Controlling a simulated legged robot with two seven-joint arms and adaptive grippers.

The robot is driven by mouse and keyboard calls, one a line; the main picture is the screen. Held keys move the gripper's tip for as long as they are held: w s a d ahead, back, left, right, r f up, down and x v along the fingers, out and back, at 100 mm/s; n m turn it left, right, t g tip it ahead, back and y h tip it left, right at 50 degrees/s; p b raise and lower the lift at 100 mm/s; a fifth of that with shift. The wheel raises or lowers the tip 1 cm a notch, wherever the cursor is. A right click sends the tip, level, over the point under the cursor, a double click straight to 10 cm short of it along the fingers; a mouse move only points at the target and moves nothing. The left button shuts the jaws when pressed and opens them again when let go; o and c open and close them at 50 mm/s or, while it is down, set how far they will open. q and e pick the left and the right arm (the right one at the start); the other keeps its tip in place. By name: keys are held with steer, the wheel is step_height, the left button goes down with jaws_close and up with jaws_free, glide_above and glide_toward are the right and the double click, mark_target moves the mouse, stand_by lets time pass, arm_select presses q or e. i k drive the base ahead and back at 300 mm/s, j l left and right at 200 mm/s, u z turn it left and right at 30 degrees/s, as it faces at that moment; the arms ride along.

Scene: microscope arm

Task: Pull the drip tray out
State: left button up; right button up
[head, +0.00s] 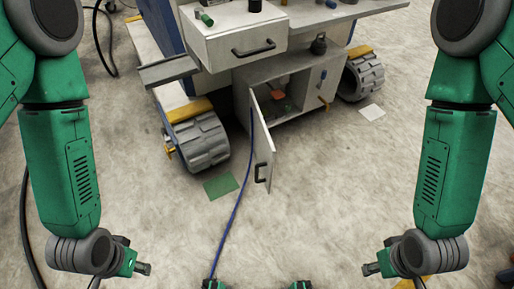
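A grey, shallow, tray-like piece (167,70) sticks out at the left side of the wheeled machine, beside its drawer. It looks like the drip tray, but I cannot be sure. No gripper of mine touches it. My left arm (62,170) hangs down at the left edge and my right arm (446,170) at the right edge. Both lower ends are near the bottom of the view, well apart from the machine.
A blue cable (238,195) runs down the floor. Thick wheels (200,143) flank the cabinet. The floor in front is mostly clear.

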mark_target(262, 111)
steer(key=i+l+u, duration=0.25)
steer(key=i+l, duration=0.25)
steer(key=i, duration=0.15)
steer(key=i+l+u, duration=0.3)
steer(key=i+l, duration=0.25)
steer(key=l+u, duration=0.1)
steer(key=u, duration=0.95)
